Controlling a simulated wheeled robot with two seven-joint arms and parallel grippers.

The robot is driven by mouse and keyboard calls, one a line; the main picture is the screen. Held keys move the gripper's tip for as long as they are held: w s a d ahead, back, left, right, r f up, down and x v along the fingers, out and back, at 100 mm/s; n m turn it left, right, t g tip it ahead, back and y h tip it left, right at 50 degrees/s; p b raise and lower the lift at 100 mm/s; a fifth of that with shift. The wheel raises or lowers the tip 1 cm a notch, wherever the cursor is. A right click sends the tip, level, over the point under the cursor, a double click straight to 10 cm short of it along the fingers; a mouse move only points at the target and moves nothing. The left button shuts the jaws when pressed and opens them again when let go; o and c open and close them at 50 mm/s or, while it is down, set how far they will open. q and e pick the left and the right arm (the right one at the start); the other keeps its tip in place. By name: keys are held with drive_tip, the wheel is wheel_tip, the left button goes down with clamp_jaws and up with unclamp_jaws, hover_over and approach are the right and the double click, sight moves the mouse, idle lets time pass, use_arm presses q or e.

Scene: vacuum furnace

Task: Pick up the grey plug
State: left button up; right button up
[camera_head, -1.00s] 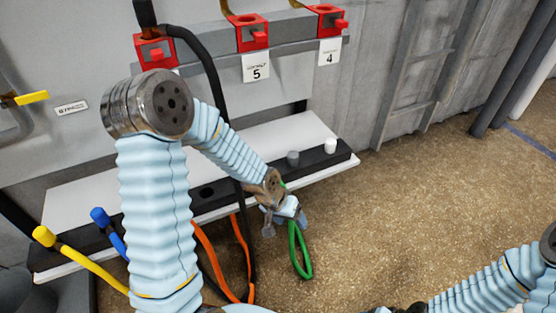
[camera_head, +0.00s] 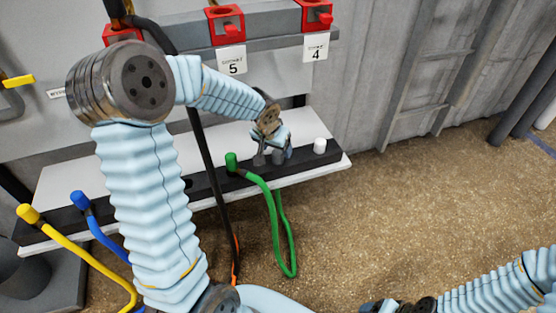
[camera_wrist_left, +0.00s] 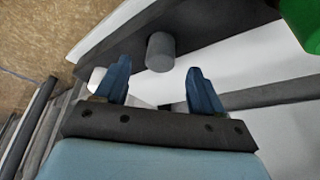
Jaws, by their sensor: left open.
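The grey plug (camera_head: 278,157) stands in the dark strip on the white shelf, partly hidden by my left gripper in the head view. In the left wrist view the grey plug (camera_wrist_left: 160,52) is a short grey cylinder, seen between and just beyond the fingertips, with a gap on each side. My left gripper (camera_head: 272,154) is open and empty at the plug; its blue fingers (camera_wrist_left: 160,66) show in the wrist view. The end of my right arm (camera_head: 398,306) shows at the bottom edge, too cut off to read its jaws.
A green plug (camera_head: 231,162) with a looped green cable stands left of the gripper. A white plug (camera_head: 320,146) stands close to its right. Blue (camera_head: 79,201) and yellow (camera_head: 28,213) plugs are at far left. A black cable (camera_head: 207,165) hangs across the shelf.

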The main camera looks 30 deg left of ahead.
sight(278, 151)
use_arm(q)
drive_tip(key=x, duration=0.4)
drive_tip(key=c, duration=1.2)
